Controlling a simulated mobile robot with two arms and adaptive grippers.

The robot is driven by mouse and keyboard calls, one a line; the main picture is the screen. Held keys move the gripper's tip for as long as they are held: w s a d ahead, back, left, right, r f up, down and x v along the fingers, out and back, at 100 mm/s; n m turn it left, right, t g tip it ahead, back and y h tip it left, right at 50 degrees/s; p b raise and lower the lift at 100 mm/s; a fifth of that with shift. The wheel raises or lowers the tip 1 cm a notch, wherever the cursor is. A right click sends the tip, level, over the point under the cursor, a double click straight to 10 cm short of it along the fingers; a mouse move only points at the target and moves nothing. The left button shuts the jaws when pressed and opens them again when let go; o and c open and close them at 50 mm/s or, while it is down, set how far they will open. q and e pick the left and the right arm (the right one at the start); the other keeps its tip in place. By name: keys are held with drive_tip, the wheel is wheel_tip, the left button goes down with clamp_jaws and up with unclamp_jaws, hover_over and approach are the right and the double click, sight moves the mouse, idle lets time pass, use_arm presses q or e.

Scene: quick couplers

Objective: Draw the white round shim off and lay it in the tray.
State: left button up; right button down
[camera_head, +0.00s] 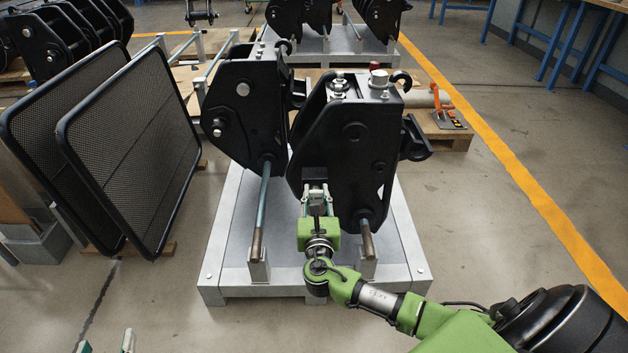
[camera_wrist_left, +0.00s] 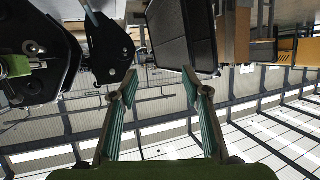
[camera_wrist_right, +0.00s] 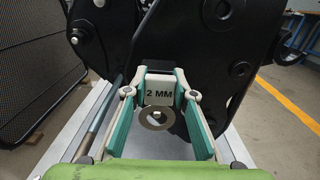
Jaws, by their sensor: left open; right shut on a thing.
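My right gripper (camera_head: 317,192) is at the lower front of the right black coupler (camera_head: 352,140). In the right wrist view its fingers are shut on a pale block marked "2 MM" (camera_wrist_right: 160,92). A pale round ring (camera_wrist_right: 146,121) shows just below the block, between the fingers, with a small bright spot in its hole. The block and ring seem to be one shim, but their joint is not clear. I cannot tell whether the ring is around a pin. My left gripper (camera_head: 105,344) is open and empty at the bottom left. I see no clear tray.
The coupler stands on a grey frame (camera_head: 222,270), beside a second black coupler (camera_head: 240,115) and a slanting rod (camera_head: 262,205). Black mesh panels (camera_head: 135,150) lean at the left. An orange-handled tool (camera_head: 440,108) lies on a pallet behind. The floor at right is clear.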

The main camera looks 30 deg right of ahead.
sight(316, 197)
use_arm(q)
drive_tip(key=shift+s+a+f+g+y, duration=0.15)
drive_tip(key=shift+s+a+f+g, duration=0.2)
drive_tip(key=shift+f, duration=0.35)
drive_tip(key=shift+s+a+f+g+y, duration=0.15)
drive_tip(key=shift+s+f+g, duration=0.2)
drive_tip(key=shift+s+f, duration=0.25)
use_arm(e)
drive_tip(key=shift+s+a, duration=0.3)
drive_tip(key=shift+s, duration=0.15)
use_arm(q)
drive_tip(key=shift+w+p, duration=0.1)
drive_tip(key=shift+p, duration=0.2)
use_arm(e)
drive_tip(key=shift+p+v, duration=0.35)
drive_tip(key=shift+v, duration=0.4)
drive_tip(key=shift+s+a+p, duration=0.35)
drive_tip(key=shift+s, duration=0.2)
drive_tip(key=shift+s+a+p, duration=0.3)
drive_tip(key=shift+s, duration=0.25)
use_arm(q)
drive_tip(key=s+a+f+g+y, duration=0.1)
drive_tip(key=s+a+f+g, duration=0.2)
drive_tip(key=s+f+g, duration=0.2)
drive_tip(key=s+f, duration=0.2)
drive_tip(key=s, duration=0.2)
drive_tip(key=shift+f+g, duration=0.15)
drive_tip(key=shift+g, duration=0.15)
